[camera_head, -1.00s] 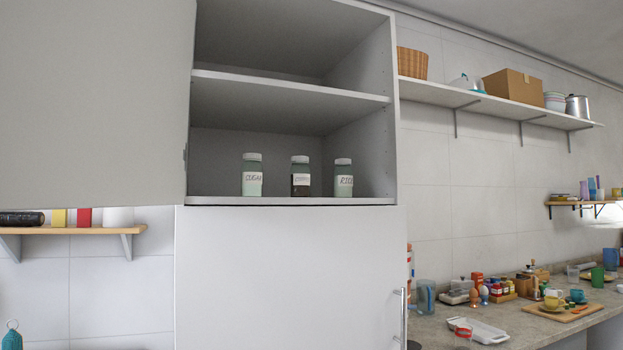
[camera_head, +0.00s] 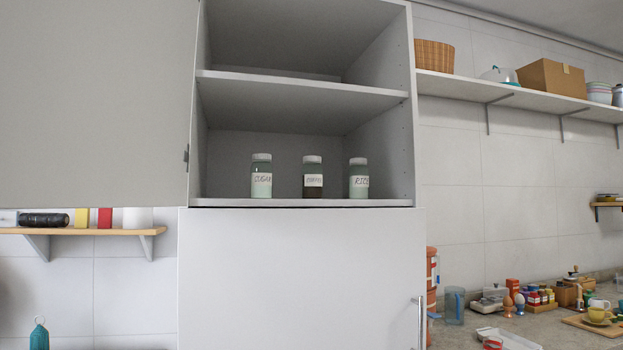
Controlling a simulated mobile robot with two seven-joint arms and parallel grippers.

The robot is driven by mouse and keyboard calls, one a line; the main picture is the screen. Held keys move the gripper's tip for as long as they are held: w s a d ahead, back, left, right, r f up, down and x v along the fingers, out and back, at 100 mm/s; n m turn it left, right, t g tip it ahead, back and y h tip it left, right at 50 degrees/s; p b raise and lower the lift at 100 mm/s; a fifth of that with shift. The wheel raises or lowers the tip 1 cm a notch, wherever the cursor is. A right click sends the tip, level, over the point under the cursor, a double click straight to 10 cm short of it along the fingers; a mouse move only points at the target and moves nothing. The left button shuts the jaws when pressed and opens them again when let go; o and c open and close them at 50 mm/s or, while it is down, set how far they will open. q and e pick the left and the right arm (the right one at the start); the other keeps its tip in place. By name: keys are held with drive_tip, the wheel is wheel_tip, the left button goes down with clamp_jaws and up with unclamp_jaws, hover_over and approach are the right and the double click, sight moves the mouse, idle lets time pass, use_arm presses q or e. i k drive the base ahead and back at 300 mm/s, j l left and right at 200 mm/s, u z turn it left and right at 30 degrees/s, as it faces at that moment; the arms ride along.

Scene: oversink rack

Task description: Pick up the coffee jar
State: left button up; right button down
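The coffee jar (camera_head: 313,188) stands upright on the bottom shelf of the open cabinet. It is a clear jar with a white lid, dark contents and a white label whose writing is hard to read. The sugar jar (camera_head: 261,185) stands to its left and the rice jar (camera_head: 359,188) to its right, both with pale contents, with gaps between the jars. Neither of my grippers is in view.
The open cabinet door (camera_head: 95,100) fills the upper left. A middle shelf (camera_head: 300,87) runs above the jars, and a closed lower door (camera_head: 300,275) is below. The bottom shelf in front of the jars is clear. A cluttered counter (camera_head: 560,330) is at the lower right.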

sight(313, 173)
drive_tip(key=i+l, duration=0.15)
drive_tip(key=l, duration=0.2)
drive_tip(key=i+l+u, duration=0.15)
drive_tip(key=i+l, duration=0.15)
drive_tip(key=l, duration=0.35)
drive_tip(key=i+l+u, duration=0.1)
drive_tip(key=l, duration=0.25)
drive_tip(key=i+l+u, duration=0.1)
drive_tip(key=l, duration=0.25)
drive_tip(key=i+l, duration=0.2)
drive_tip(key=l, duration=0.2)
